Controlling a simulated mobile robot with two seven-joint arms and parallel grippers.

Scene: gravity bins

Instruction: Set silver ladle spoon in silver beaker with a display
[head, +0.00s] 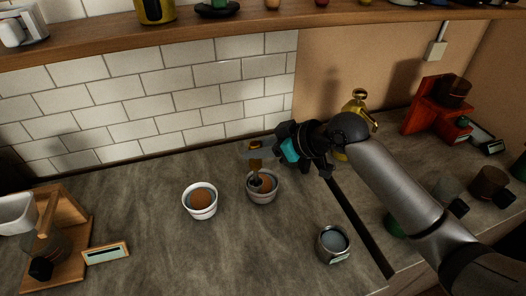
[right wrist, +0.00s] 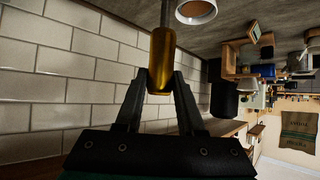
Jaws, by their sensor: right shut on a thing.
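My right gripper (head: 258,154) is shut on the golden handle of the silver ladle spoon (head: 255,148). In the right wrist view the fingers grip this golden handle (right wrist: 161,60), and its grey shaft runs out of the top of the picture. The spoon is upright, its lower end over or inside a small bowl (head: 263,198) with brown contents; I cannot tell whether it touches. The silver beaker with a display (head: 333,246) stands on the counter, lower right of the gripper, with bluish contents. My left gripper is not in view.
A second white bowl (head: 200,212) with brown contents stands to the left. A wooden stand (head: 60,245) and small display (head: 106,252) are at far left. A golden bottle (head: 359,105) and red stand (head: 428,110) are behind my right arm. Counter between bowls and beaker is clear.

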